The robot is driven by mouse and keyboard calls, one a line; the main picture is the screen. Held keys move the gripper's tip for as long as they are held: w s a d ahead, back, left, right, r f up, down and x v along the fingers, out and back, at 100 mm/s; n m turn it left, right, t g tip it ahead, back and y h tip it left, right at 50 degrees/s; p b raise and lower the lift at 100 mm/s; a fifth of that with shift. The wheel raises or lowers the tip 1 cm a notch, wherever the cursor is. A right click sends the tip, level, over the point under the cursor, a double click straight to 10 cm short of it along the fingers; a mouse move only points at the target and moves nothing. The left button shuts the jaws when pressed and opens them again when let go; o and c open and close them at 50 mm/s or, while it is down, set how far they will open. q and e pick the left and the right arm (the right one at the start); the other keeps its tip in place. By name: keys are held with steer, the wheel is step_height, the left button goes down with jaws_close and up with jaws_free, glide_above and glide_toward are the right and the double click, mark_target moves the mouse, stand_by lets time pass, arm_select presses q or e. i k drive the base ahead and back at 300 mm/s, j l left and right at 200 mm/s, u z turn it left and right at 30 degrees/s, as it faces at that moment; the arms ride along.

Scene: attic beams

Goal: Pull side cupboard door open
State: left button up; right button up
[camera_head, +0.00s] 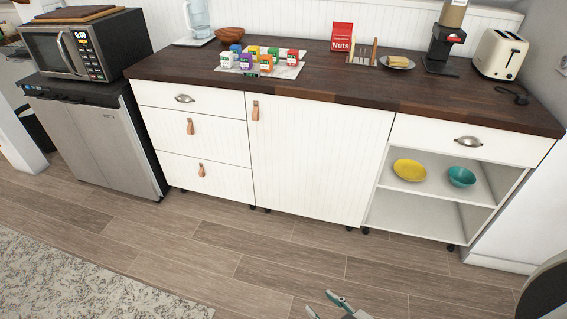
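The white cupboard door (320,160), with vertical grooves, is in the middle of the counter unit and is shut flush with the front. Its tan leather strap handle (255,111) hangs near the top left corner of the door. My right gripper (320,302) shows at the bottom edge of the view, over the floor, well in front of and below the door. Its two fingertips are apart with nothing between them; the rest of it is cut off by the frame. My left gripper is not in view.
Drawers (196,135) stand left of the door, and an open shelf with a yellow bowl (409,170) and a teal bowl (461,177) right of it. Boxes, a toaster (500,54) and other kitchen items stand on the dark countertop (330,82). The wooden floor (290,250) before the door is clear.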

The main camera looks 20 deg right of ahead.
mark_target(320, 161)
steer(key=z, duration=0.75)
